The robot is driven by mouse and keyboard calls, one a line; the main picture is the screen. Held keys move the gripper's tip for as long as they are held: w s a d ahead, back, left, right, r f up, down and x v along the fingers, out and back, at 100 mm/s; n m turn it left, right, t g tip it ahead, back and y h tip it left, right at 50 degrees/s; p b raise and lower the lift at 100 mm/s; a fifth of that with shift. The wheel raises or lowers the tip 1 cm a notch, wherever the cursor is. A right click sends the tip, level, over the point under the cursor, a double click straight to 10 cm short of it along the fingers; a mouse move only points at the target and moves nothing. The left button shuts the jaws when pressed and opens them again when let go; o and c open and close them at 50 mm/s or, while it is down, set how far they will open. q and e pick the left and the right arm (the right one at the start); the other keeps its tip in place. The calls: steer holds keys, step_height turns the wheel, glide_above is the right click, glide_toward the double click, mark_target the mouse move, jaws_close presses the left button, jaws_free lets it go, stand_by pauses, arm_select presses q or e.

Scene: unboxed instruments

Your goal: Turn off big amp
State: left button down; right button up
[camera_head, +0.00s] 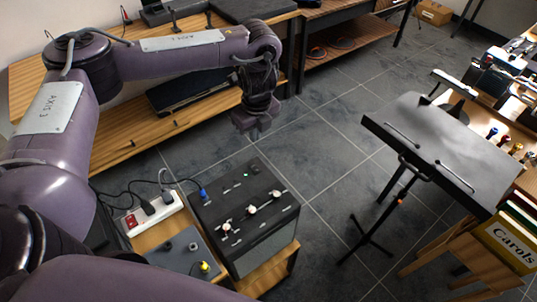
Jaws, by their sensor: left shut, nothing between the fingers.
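The big amp (264,239) is a dark box with a control panel on top, standing on a low wooden stand at the bottom centre. Its top panel carries several pale knobs, a blue plug at its left corner, and a small switch with a green light (254,169) near its back edge. My left gripper (252,133) hangs above and behind the amp, apart from it. It is shut and empty. My right gripper is not in view.
A power strip (155,217) with a red switch and plugged cables lies left of the amp, near a small grey box (181,254) with a yellow plug. A black music stand (440,150) stands at right. Tiled floor between is clear. A wooden desk (130,135) is behind my left arm.

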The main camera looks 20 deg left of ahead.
arm_select(q)
steer(key=b, duration=0.5)
glide_toward(253, 166)
steer(key=f, duration=0.7)
steer(key=shift+w+a, duration=0.3)
steer(key=shift+a, duration=0.05)
steer(key=shift+r, duration=0.1)
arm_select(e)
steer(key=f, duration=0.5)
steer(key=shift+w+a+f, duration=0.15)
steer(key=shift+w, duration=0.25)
arm_select(q)
steer(key=shift+s, duration=0.1)
